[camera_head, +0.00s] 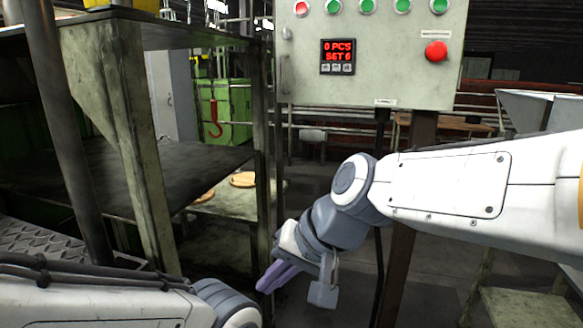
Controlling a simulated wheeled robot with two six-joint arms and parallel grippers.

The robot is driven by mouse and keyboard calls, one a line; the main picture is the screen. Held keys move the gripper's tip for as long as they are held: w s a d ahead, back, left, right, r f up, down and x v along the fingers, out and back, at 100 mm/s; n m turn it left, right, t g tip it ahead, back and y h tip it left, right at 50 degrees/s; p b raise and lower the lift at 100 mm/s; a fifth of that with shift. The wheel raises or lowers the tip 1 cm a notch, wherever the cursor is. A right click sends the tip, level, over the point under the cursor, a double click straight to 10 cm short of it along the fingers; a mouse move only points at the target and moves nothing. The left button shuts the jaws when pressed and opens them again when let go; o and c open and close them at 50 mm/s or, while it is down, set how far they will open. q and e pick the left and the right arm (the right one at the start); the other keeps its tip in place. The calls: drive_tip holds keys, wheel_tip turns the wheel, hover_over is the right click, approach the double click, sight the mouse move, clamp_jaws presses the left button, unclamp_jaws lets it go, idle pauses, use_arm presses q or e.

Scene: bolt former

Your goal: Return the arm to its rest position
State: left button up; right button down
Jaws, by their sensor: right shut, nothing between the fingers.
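My right arm (450,185) comes in from the right and reaches to the middle of the view. Its gripper (268,288) hangs low, pointing down and left, in front of the shelf's right post. Its fingers are shut with nothing held. My left arm (100,305) crosses the lower left corner. Its gripper is outside the view.
A grey control box (400,70) with a red display, a red button and several green buttons stands behind my right arm on a brown post (425,128). A worn metal shelf (130,180) fills the left side. Dark open floor (318,175) lies behind.

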drive_tip(key=s+d+f+n+g+h, duration=0.3)
drive_tip(key=s+d+f+n+h, duration=0.35)
drive_tip(key=s+f, duration=0.8)
wheel_tip(320, 180, up, 20)
drive_tip(key=d+n+y+p, duration=0.1)
drive_tip(key=p, duration=1.7)
drive_tip(key=shift+s+d+r+p, duration=0.15)
drive_tip(key=shift+s+d+p, duration=0.1)
drive_tip(key=shift+s+p, duration=0.15)
